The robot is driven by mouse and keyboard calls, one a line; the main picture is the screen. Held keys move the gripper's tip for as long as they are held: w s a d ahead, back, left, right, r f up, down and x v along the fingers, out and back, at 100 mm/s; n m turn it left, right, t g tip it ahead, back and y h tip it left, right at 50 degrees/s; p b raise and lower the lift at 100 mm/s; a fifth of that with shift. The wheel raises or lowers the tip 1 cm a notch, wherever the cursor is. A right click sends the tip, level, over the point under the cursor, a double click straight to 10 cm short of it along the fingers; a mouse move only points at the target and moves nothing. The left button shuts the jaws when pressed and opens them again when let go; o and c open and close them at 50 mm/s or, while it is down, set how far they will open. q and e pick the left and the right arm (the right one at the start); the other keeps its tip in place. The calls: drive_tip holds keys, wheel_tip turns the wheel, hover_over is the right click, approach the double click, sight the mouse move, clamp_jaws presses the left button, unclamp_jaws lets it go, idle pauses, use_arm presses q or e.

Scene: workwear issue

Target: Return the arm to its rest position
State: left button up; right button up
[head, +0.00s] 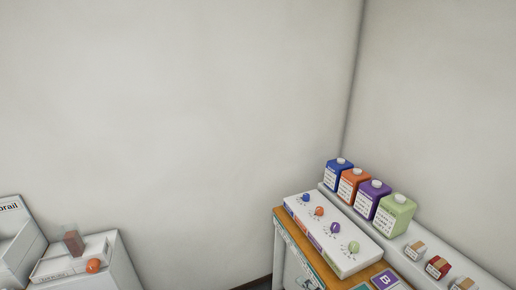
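Neither of my grippers nor any part of my arms shows in the head view. I cannot see where the arms are or how they are posed.
A white panel with several coloured knobs (334,235) sits on a wooden-topped cabinet (291,242) at the lower right. Several coloured bottles (353,183) and small labelled items (437,267) stand on a ledge along the right wall. A white unit (122,262) is at lower left.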

drive_tip(key=s+d+f+n+g+h, duration=0.1)
drive_tip(key=s+f+n+g+h, duration=0.3)
drive_tip(key=s+f+n+g, duration=0.45)
drive_tip(key=s+d+r+n+h, duration=0.2)
drive_tip(key=s+d+n+h, duration=0.3)
drive_tip(key=d, duration=0.5)
drive_tip(key=s+d+f+m+g+h+b, duration=0.1)
drive_tip(key=d+f+b, duration=0.15)
drive_tip(key=f, duration=1.25)
drive_tip(key=d+f+g+b, duration=0.1)
drive_tip(key=f+b, duration=0.2)
drive_tip(key=f, duration=1.1)
use_arm(q)
wheel_tip(320, 180, down, 11)
drive_tip(key=w+b, duration=0.1)
drive_tip(key=b, duration=0.4)
drive_tip(key=shift+w+r, duration=0.15)
drive_tip(key=shift+w, duration=0.1)
use_arm(e)
drive_tip(key=s+d+f, duration=0.1)
drive_tip(key=s+f, duration=1.9)
drive_tip(key=f, duration=0.4)
drive_tip(key=shift+f+g, duration=0.25)
drive_tip(key=shift+g, duration=0.2)
use_arm(q)
drive_tip(key=shift+a, duration=0.1)
use_arm(e)
drive_tip(key=shift+s, duration=0.1)
